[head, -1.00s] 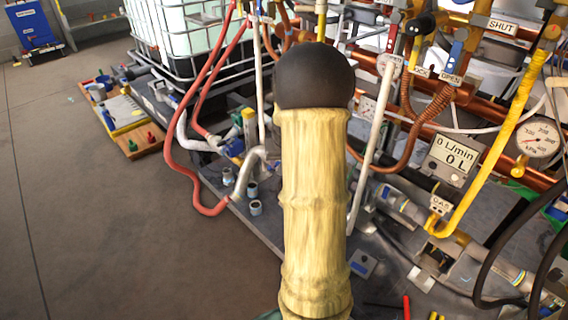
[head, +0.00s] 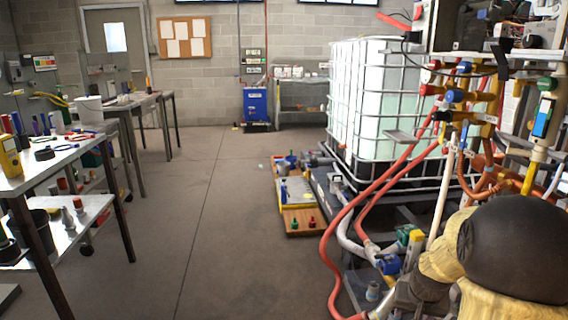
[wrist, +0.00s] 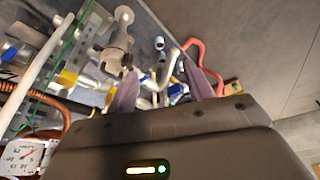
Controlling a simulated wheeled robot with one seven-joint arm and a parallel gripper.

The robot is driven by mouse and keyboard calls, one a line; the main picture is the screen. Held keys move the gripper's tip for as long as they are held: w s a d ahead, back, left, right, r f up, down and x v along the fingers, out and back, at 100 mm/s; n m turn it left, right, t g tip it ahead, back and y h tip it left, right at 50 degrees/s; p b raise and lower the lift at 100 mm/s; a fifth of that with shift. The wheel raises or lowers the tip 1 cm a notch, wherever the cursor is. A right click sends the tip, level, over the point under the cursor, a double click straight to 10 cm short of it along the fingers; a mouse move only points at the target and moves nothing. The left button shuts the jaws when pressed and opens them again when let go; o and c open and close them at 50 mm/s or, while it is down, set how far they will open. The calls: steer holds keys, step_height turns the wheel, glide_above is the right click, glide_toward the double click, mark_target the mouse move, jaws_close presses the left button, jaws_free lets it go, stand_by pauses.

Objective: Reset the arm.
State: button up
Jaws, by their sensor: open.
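My gripper (wrist: 161,84) shows in the wrist view, its two purple-grey fingers apart with no object held between them. Behind the fingers are a grey metal pipe fitting (wrist: 117,42) and a red hose (wrist: 207,66), and I cannot tell how far off they are. In the head view my arm, with a black rounded joint and pale yellow covering, fills the lower right corner. My gripper is not visible in the head view.
The piping rig with red hoses (head: 345,212) and a caged white tank (head: 375,100) stands at right. Workbenches (head: 50,165) line the left. A wooden tray (head: 303,222) lies on the floor by the rig. The middle floor (head: 215,230) is clear.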

steer(key=s+a+r+n+y+p, duration=0.1)
steer(key=s+a+n, duration=0.1)
steer(key=s+a, duration=0.6)
steer(key=s+a+r+n+p, duration=0.15)
steer(key=s+a, duration=0.35)
steer(key=a, duration=0.5)
step_height(320, 180, up, 37)
steer(key=p, duration=3.6)
steer(key=shift+n+g+p, duration=0.35)
steer(key=shift+n+g, duration=0.05)
steer(key=shift+n, duration=0.05)
